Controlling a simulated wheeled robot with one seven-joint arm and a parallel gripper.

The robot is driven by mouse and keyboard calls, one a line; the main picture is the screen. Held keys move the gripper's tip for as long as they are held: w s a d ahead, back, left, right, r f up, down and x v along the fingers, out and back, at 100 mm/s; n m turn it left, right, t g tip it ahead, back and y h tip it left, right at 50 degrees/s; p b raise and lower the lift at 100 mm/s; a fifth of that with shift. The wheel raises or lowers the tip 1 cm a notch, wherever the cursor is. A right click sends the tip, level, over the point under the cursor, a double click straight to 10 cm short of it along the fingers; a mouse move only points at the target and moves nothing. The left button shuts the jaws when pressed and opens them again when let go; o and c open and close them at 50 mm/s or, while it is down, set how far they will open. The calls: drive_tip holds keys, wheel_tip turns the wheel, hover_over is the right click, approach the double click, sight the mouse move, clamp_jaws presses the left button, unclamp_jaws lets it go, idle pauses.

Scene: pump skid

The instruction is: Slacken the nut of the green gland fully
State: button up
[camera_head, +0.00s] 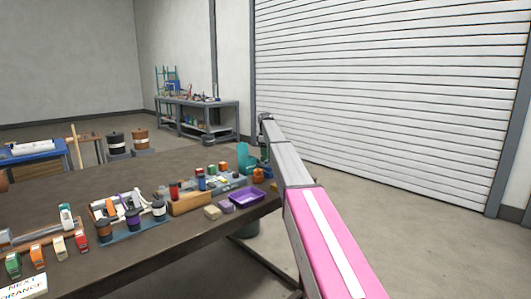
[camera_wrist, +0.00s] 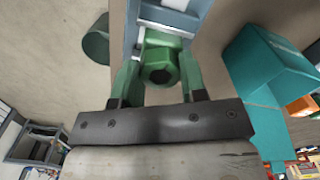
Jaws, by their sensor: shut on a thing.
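The green gland's nut (camera_wrist: 161,66) shows in the wrist view as a green faceted piece with a dark round opening. It sits at the end of a grey-blue body (camera_wrist: 165,18). My gripper (camera_wrist: 158,78) has one finger on each side of the nut and is shut on it. In the head view my arm reaches over the right end of the table, and my gripper and the nut are too small or hidden to make out there.
A teal box-shaped thing (camera_wrist: 265,65) is close to the right of my gripper in the wrist view. The dark table (camera_head: 110,180) holds a purple tray (camera_head: 247,197), a wooden block (camera_head: 191,203) and several small parts. A roller door (camera_head: 390,90) stands behind, with open floor before it.

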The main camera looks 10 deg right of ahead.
drive_tip(key=shift+n, duration=0.5)
drive_tip(key=o, duration=0.9)
drive_tip(key=shift+o, duration=0.2)
wheel_tip(320, 180, up, 11)
drive_tip(key=shift+f, duration=0.1)
